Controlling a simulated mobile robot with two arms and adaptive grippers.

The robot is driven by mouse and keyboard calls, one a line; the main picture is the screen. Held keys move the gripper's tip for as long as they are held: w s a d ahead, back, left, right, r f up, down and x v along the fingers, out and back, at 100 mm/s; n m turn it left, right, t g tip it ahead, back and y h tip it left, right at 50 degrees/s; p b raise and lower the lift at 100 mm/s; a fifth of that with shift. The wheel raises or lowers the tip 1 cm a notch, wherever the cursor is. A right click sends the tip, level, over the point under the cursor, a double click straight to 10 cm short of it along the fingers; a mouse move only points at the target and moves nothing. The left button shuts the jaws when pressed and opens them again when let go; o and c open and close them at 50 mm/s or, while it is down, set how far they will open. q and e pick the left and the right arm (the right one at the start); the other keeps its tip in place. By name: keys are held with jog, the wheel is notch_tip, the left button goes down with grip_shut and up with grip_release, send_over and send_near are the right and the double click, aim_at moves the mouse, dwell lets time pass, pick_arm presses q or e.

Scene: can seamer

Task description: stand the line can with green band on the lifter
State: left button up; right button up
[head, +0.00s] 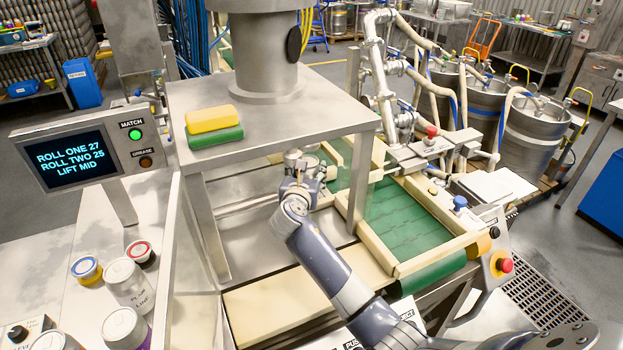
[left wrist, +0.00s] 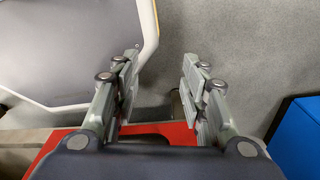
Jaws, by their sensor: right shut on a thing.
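My right gripper (head: 304,166) reaches under the seamer's steel top plate. It is shut on a small metallic thing (head: 297,156), probably the can; no green band can be made out on it. The lifter cannot be made out behind my right arm and gripper. My left gripper (left wrist: 157,78) shows only in the left wrist view. Its fingers are apart with nothing between them, over grey floor.
The seamer's top plate (head: 270,110) carries a yellow block (head: 211,119) on a green one (head: 214,137). A green conveyor (head: 402,218) lies to the right. A display (head: 73,160) reads "LIFT MID". Several lidded containers (head: 124,280) stand at the lower left.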

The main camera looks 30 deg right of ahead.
jog(key=shift+d+f, duration=0.1)
jog(key=shift+f, duration=0.1)
jog(key=shift+r, duration=0.1)
jog(key=o, duration=1.3)
jog(key=shift+f, duration=0.2)
jog(key=o, duration=0.3)
pick_arm(q)
jog(key=shift+w+d+f+b, duration=0.75)
jog(key=shift+w+f, duration=0.2)
jog(key=shift+f, duration=0.1)
pick_arm(e)
jog(key=shift+v, duration=6.2)
jog(key=shift+w, duration=0.1)
